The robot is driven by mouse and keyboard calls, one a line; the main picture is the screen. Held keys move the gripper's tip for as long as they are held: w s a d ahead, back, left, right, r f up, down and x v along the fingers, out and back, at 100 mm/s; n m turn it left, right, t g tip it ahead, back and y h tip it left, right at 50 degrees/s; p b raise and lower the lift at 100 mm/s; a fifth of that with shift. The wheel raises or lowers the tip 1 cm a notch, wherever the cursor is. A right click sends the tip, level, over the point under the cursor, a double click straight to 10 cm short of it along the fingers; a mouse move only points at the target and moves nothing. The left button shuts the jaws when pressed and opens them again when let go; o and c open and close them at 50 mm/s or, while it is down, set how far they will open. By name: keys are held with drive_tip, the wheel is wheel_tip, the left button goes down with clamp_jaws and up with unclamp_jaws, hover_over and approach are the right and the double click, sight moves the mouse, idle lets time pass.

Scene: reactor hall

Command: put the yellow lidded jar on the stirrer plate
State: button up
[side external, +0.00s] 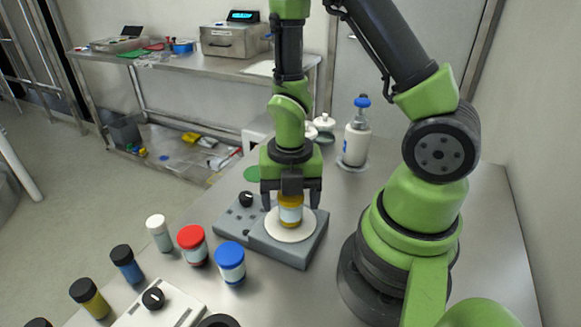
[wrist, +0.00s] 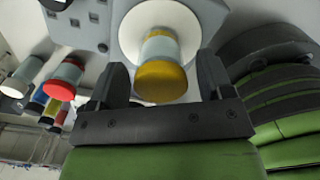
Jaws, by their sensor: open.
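The yellow lidded jar (side external: 290,209) stands upright on the white round top of the grey stirrer plate (side external: 289,252). In the wrist view the jar (wrist: 161,80) shows its yellow lid and pale label in front of the white disc of the stirrer plate (wrist: 128,35). My gripper (side external: 291,200) is above the jar, pointing down, with one finger on each side of it. In the wrist view my gripper (wrist: 163,80) is open, and gaps show between its fingers and the jar.
A red-lidded jar (side external: 193,246), a blue-lidded jar (side external: 231,263) and a white-capped vial (side external: 159,233) stand left of the stirrer plate. Dark-capped bottles stand farther left. A blue-topped dispenser bottle (side external: 357,137) stands behind.

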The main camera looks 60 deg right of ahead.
drive_tip(key=s+a+r+m+t, duration=0.1)
drive_tip(key=r+m+t, duration=0.1)
drive_tip(key=r+m, duration=0.5)
drive_tip(key=s+a+r+m+t+y, duration=0.1)
drive_tip(key=s+a+r+m+t, duration=0.1)
drive_tip(key=r+m, duration=0.6)
drive_tip(key=s+a+r+m+t+y, duration=0.1)
drive_tip(key=s+r+m+t, duration=0.1)
drive_tip(key=r+m, duration=0.6)
drive_tip(key=m+t, duration=0.1)
drive_tip(key=m, duration=0.4)
drive_tip(key=shift+a+r, duration=0.2)
drive_tip(key=shift+r, duration=0.05)
idle(1.0)
